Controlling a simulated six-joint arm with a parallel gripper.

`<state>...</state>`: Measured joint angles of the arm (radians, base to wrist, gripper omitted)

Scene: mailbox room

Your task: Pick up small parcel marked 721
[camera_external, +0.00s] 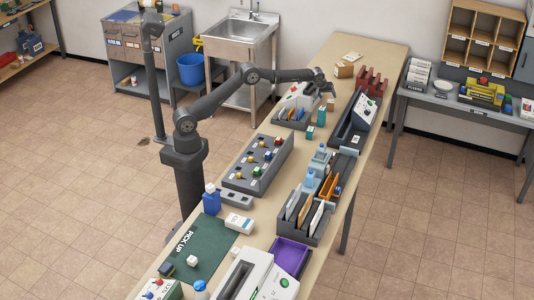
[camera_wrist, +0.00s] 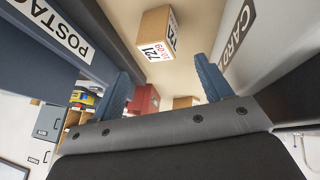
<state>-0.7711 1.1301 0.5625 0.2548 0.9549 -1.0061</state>
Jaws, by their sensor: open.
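The small cardboard parcel marked 721 (camera_wrist: 158,35) shows in the wrist view, upper middle, beyond the fingertips and apart from them. Its white label carries 721 in black and red print under it. My gripper (camera_wrist: 161,66) is open, with two blue fingers wide apart and nothing between them. In the external view my gripper (camera_external: 322,86) hangs low over the far part of the long table, beside a grey and white machine. A brown box (camera_external: 343,70) lies just past it; I cannot tell whether this is the 721 parcel.
A blue-grey wall labelled POSTAGE (camera_wrist: 50,30) and a pale panel labelled CARD (camera_wrist: 238,42) flank my fingers. A red rack (camera_external: 371,81) and dark tray (camera_external: 354,122) stand right of my gripper. The table's far end (camera_external: 385,52) is mostly clear.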

